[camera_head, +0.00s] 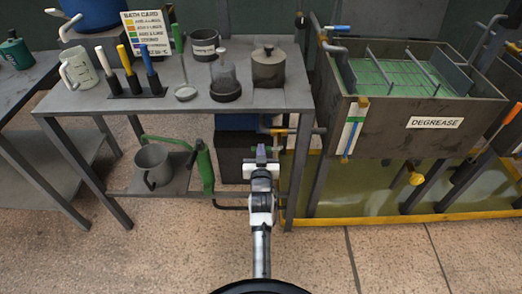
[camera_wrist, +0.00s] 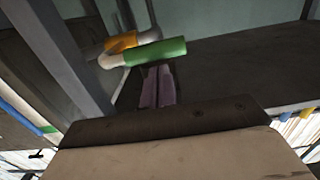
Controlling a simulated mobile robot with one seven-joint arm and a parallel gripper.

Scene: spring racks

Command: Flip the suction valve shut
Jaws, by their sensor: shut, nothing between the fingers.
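My gripper (camera_head: 261,154) is shut and empty, reaching in under the right part of the grey table. Its pinkish fingers (camera_wrist: 158,86) show in the wrist view, with their tips just below or against a green lever-like cylinder (camera_wrist: 157,51); I cannot tell whether they touch. An orange piece (camera_wrist: 124,42) sits on a pale fitting beside the green cylinder. An orange fitting with a pipe (camera_head: 278,131) shows just beyond my gripper in the head view. No label marks the suction valve; these parts appear to belong to it.
A green hand pump (camera_head: 205,168) and a grey jug (camera_head: 153,166) stand on the lower shelf to the left. The table leg (camera_head: 301,170) is close on the right. The DEGREASE tank (camera_head: 400,130) stands farther right. Floor in front is clear.

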